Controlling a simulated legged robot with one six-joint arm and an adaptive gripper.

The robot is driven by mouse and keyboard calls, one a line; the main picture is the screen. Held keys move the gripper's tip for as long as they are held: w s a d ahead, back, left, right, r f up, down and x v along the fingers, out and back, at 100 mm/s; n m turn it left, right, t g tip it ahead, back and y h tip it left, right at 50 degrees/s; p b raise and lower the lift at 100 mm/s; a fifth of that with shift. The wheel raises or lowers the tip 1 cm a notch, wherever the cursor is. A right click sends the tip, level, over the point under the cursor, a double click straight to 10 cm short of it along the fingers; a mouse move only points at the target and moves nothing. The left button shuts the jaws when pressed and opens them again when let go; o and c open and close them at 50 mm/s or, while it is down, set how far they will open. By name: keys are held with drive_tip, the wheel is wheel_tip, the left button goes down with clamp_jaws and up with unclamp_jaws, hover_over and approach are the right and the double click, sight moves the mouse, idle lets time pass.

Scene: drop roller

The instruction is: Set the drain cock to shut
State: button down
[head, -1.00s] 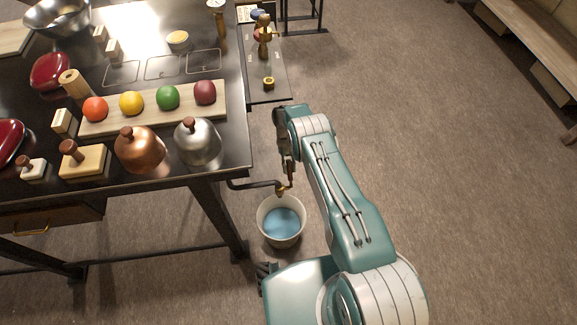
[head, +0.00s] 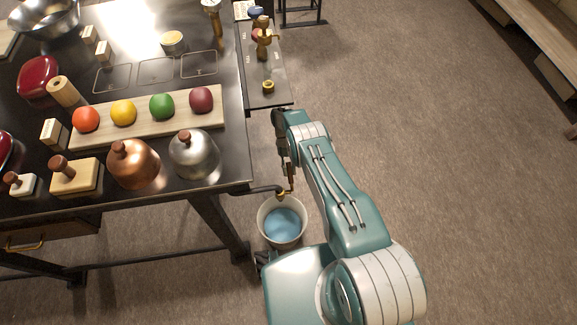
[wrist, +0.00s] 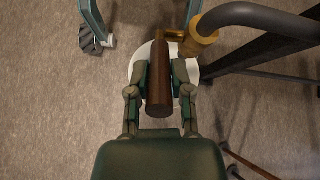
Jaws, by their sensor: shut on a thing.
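The drain cock is a brass fitting (head: 281,194) at the end of a dark pipe that comes out from the table's right side. In the wrist view its brass body (wrist: 199,38) is at the upper right, joined to the pipe. Its brown cylindrical handle (wrist: 159,82) lies between the fingers of my gripper (wrist: 158,92), which is shut on it. In the head view my gripper (head: 287,160) is above the cock, partly hidden by my arm. The handle appears to stand up from the cock there.
A white bucket (head: 262,225) with blue liquid is on the floor below the cock. The dark table (head: 215,165) holds metal domes, a board of coloured balls and wooden blocks. A narrow side shelf (head: 268,65) adjoins it. Floor at right is clear.

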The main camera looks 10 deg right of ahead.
drive_tip(key=shift+w+r, duration=0.15)
drive_tip(key=shift+r, duration=0.05)
drive_tip(key=c, duration=0.6)
unclamp_jaws()
drive_tip(key=shift+o, duration=0.3)
drive_tip(key=shift+f, duration=0.1)
